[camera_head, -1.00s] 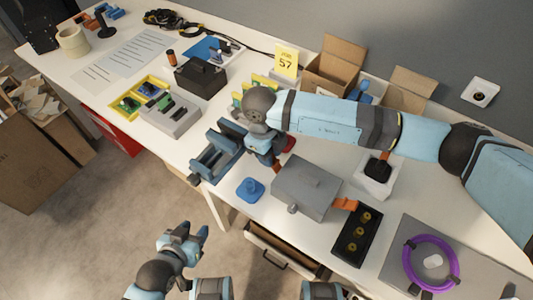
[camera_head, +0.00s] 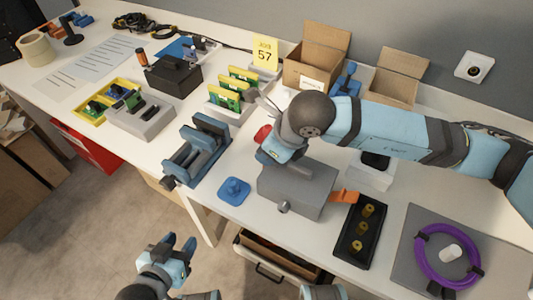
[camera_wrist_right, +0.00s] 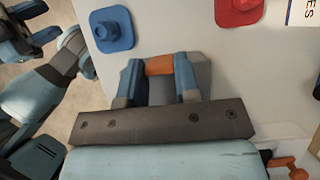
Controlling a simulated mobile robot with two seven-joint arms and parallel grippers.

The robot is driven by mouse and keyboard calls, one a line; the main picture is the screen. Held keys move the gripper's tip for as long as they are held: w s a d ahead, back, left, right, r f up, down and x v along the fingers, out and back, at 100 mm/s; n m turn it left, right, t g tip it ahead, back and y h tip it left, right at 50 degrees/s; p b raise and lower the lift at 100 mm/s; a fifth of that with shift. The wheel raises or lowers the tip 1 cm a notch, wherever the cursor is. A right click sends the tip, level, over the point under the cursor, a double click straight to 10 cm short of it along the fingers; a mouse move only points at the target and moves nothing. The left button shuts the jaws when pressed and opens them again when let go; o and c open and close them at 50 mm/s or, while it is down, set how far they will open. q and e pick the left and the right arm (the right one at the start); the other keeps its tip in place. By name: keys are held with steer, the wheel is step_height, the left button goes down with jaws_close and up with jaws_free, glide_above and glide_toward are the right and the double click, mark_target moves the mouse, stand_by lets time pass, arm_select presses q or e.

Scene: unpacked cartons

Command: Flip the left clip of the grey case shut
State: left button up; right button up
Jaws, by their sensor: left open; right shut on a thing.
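The grey case (camera_head: 297,190) sits closed on the white table, right of the blue vise. Its right orange clip (camera_head: 345,196) sticks out from the right side. My right gripper (camera_head: 273,155) is at the case's left end and hides the left clip in the head view. In the right wrist view the orange left clip (camera_wrist_right: 159,66) lies between its two blue fingers, which are shut on it, against the grey case wall (camera_wrist_right: 202,72). My left gripper (camera_head: 180,247) is open and empty, off the table's front edge.
A blue knobbed piece (camera_head: 234,190) lies left of the case, and a red one (camera_head: 262,134) is behind it. The blue vise (camera_head: 197,152) stands further left. A black tray (camera_head: 349,246) with brass pieces and a purple ring (camera_head: 422,265) lie to the right.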

stand_by(0.4)
steer(key=o, duration=0.9)
steer(key=shift+r, duration=0.1)
steer(key=shift+p+v, duration=0.8)
steer(key=shift+v, duration=6.05)
steer(key=shift+d, duration=0.1)
